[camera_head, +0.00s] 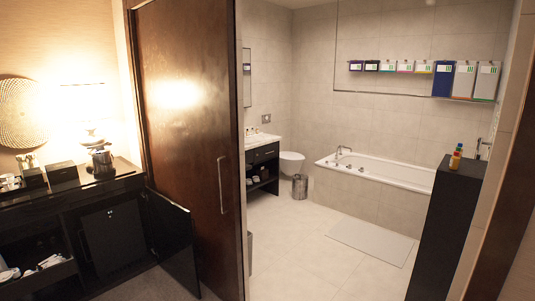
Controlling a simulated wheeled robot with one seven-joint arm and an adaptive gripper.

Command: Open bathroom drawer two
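A dark vanity cabinet (262,154) stands against the left wall of the bathroom under a white sink top. Its front has a dark panel or drawer front above an open shelf with small items. It is small and partly hidden behind the brown door, so I cannot tell separate drawers or which one is number two. No pulled-out drawer shows there. My gripper is not in view.
A brown sliding door (190,130) stands at the left of the bathroom opening. An open cabinet door (170,240) juts out from the minibar counter (100,186). A dark pillar (446,230) stands right. Tiled floor (300,245) between is mostly clear, with a mat (371,241) and bin (300,188).

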